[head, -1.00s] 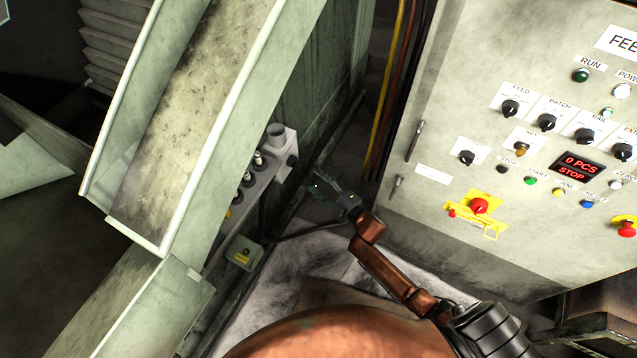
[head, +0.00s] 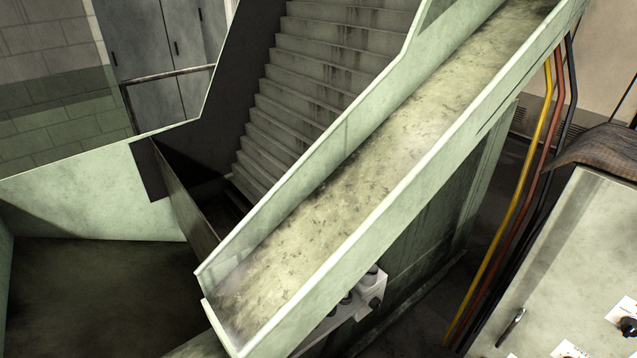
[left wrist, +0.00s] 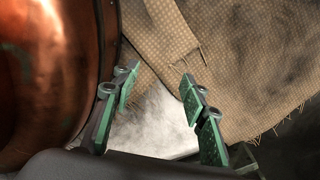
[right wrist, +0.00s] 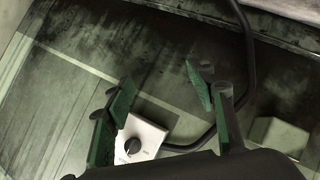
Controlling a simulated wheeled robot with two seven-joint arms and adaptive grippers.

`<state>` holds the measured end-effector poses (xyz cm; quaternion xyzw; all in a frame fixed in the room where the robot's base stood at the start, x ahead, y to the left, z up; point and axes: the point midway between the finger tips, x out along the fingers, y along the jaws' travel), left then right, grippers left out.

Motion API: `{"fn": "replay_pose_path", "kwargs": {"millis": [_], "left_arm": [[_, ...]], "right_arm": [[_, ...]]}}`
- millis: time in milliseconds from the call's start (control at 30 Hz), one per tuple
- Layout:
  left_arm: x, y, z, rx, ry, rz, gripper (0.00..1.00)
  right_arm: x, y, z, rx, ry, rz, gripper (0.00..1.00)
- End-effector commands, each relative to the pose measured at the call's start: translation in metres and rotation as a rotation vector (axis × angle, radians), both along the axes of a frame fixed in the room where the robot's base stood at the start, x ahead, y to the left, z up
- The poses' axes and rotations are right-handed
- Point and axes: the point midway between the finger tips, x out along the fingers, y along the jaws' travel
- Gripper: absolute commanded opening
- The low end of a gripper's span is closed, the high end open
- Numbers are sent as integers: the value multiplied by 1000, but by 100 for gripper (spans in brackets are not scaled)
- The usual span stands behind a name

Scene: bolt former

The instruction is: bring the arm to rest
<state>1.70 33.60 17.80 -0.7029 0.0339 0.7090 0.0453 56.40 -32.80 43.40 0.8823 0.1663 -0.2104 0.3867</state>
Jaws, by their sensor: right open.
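My right gripper (right wrist: 160,78) shows in the right wrist view with its green-padded fingers apart and nothing between them. Beyond its fingers is a dark, stained panel with a small white box (right wrist: 150,138) bearing a black knob. I cannot tell whether the gripper touches anything there. My left gripper (left wrist: 160,75) shows in the left wrist view, fingers apart and empty, with brown woven cloth (left wrist: 240,60) and a pale floor patch beyond. Neither arm is in the head view.
In the head view a long sloped chute (head: 370,180) crosses the middle, with grey stairs (head: 315,85) behind it. A pale cabinet (head: 560,270) stands at right, beside yellow and red pipes. A black cable (right wrist: 205,135) curves near my right gripper.

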Motion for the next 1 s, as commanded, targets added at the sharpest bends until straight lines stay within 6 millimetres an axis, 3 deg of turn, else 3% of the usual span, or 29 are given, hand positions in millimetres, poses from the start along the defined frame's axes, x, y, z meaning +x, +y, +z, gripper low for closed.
{"fn": "replay_pose_path", "kwargs": {"millis": [100, 167, 333, 500, 700, 833, 900, 1000], "left_arm": [[2, 0, 15, 0, -11, -3, 40], [1, 1, 20, 0, -14, -5, 40], [0, 2, 33, 0, -24, -9, 40], [-2, 3, 47, 1, -32, -13, 40], [-5, 2, 60, 1, -39, -16, 40], [-8, 3, 65, 1, -40, -17, 40], [-8, 3, 66, 2, -41, -18, 40], [-9, 4, 66, 2, -41, -18, 40]], "right_arm": [[-69, -15, -51, 59, 166, -103, 51], [-105, -20, -75, 87, 245, -156, 51], [-217, -29, -132, 153, 462, -305, 51], [-335, -30, -169, 206, 664, -456, 51], [-467, -21, -188, 247, 868, -621, 51], [-523, -16, -190, 260, 953, -693, 51], [-542, -14, -190, 262, 980, -715, 51], [-555, -12, -190, 264, 1000, -732, 51]]}}
